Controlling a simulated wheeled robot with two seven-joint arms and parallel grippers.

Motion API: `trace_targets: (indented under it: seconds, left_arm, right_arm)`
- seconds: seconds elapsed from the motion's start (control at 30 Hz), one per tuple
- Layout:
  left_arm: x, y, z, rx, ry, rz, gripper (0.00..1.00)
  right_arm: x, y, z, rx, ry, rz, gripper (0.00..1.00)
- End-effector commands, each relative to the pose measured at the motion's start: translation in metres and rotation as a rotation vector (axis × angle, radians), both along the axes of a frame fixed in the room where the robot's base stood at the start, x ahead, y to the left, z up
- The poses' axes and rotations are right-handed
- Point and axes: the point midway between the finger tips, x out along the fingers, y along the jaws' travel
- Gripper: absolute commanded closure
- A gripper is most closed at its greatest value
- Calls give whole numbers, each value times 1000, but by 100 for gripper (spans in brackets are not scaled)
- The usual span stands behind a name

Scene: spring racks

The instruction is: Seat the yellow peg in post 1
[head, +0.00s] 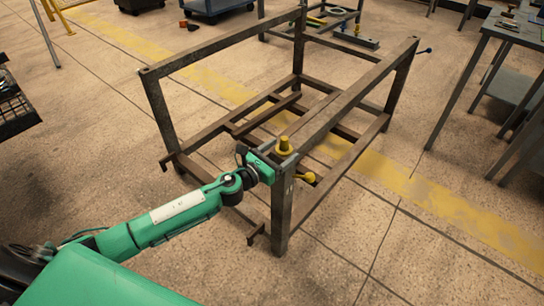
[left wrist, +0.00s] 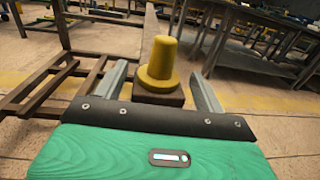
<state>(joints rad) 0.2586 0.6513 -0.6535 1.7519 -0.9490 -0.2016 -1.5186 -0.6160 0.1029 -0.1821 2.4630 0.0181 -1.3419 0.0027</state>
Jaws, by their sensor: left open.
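The yellow peg (head: 284,147) stands upright on top of the near corner post (head: 281,215) of a brown metal rack. In the left wrist view the yellow peg (left wrist: 159,62) shows a rounded shaft above a wide collar, and the collar is at the dark post top (left wrist: 160,96). I cannot see the part below the collar. My left gripper (head: 280,156) is open at the post top, with one finger on each side of the peg and gaps between. No post number is readable. My right gripper is out of view.
A yellow ball-ended knob (head: 307,177) sticks out from the side of the near post. The rack's rails surround the post. A grey table (head: 515,35) stands at the right, with open floor between.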

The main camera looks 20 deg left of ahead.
Motion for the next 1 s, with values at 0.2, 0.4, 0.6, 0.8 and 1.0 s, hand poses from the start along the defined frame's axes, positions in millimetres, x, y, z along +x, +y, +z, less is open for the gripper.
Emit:
trace_targets:
  seconds: [0.2, 0.4, 0.6, 0.8, 1.0]
  left_arm:
    - [-22, 10, -1, 1, 2, 0, 29]
    - [-52, 23, -1, 1, 1, 0, 29]
    - [-80, 36, -1, 1, 1, 0, 29]
    - [-103, 47, -1, 1, 0, 1, 29]
    - [-118, 53, 0, 0, -1, 0, 29]
  right_arm:
    - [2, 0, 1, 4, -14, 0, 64]
    - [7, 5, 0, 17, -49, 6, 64]
    - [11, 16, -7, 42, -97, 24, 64]
    - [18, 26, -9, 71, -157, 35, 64]
    - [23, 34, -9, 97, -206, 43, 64]
